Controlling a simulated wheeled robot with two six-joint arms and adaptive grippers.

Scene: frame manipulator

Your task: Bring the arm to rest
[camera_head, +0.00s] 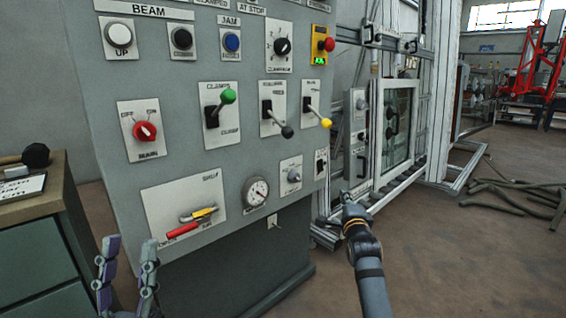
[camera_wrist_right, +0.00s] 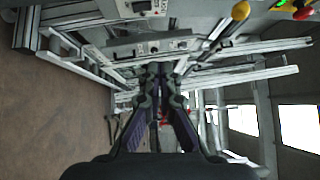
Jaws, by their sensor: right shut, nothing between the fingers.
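My right arm reaches up from the bottom right of the head view. Its gripper (camera_head: 345,197) is shut and empty, in front of the lower right side of the grey control panel (camera_head: 180,75). The right wrist view shows the same gripper (camera_wrist_right: 162,82) with its fingertips close together and nothing between them. It appears to touch nothing. My left gripper (camera_head: 127,272) stands at the bottom left of the head view, below the panel's lower left part. Its two fingers are apart with nothing seen between them.
A cabinet (camera_head: 40,240) stands at left. A metal frame with a window (camera_head: 396,125) stands behind my right gripper. Hoses (camera_head: 520,195) lie on the floor at right.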

